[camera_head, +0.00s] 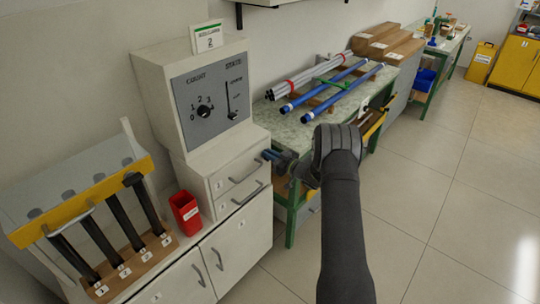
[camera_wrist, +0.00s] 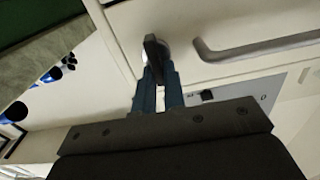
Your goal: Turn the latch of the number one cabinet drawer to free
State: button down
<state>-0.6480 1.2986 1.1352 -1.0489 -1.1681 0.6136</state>
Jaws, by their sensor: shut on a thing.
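The number one drawer (camera_head: 233,168) appears to be the upper of two white drawers in the cabinet below the grey panel box. Its latch (camera_wrist: 154,52) shows in the wrist view as a dark lever on a round base, on the white front beside a grey bar handle (camera_wrist: 255,46). My gripper (camera_wrist: 157,82) has its blue fingers closed on the lever. In the head view my gripper (camera_head: 272,156) is at the right edge of the upper drawer, and the latch is hidden there. I cannot tell which marking the latch points to.
The lower drawer (camera_head: 246,194) is shut. A green-framed bench (camera_head: 291,128) holding blue and white rods stands close right of my gripper. A red bin (camera_head: 185,212) and a rack of dark rods (camera_head: 92,236) are at left. The floor at right is clear.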

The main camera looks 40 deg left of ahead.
jog(key=c, duration=1.5)
grip_release()
jog(key=shift+d, duration=0.1)
jog(key=d, duration=1.7)
jog(key=shift+d, duration=0.15)
jog(key=a, duration=1.7)
jog(key=shift+a, duration=0.25)
jog(key=shift+d, duration=0.1)
